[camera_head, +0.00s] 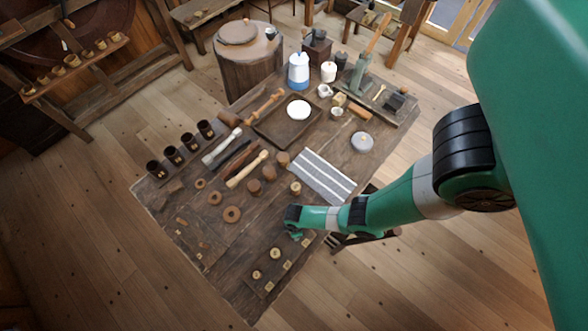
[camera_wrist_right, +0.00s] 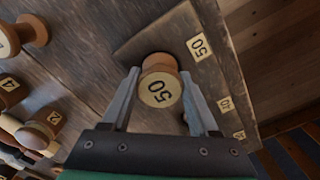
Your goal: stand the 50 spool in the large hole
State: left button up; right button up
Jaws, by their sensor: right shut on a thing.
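The 50 spool (camera_wrist_right: 160,86) is a turned wooden spool with "50" on its pale end. My right gripper (camera_wrist_right: 158,92) is shut on it, one finger on each side, in the right wrist view. The spool is over the board (camera_wrist_right: 133,46), next to the "50" label (camera_wrist_right: 198,47). A dark patch shows at its far edge, but I cannot tell whether it is in the large hole or above it. In the head view my right gripper (camera_head: 296,234) is at the board's upper end and hides this spool. My left gripper is not in view.
Loose spools (camera_head: 295,188) and a wooden ring (camera_head: 231,214) lie to the upper left. A striped cloth (camera_head: 322,176) lies behind my gripper. The table edge is close on the right.

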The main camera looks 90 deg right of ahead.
jog(key=o, duration=1.4)
jog(key=shift+o, duration=0.5)
notch_tip(320, 180, up, 10)
jog(key=p, duration=1)
jog(key=shift+r, duration=0.1)
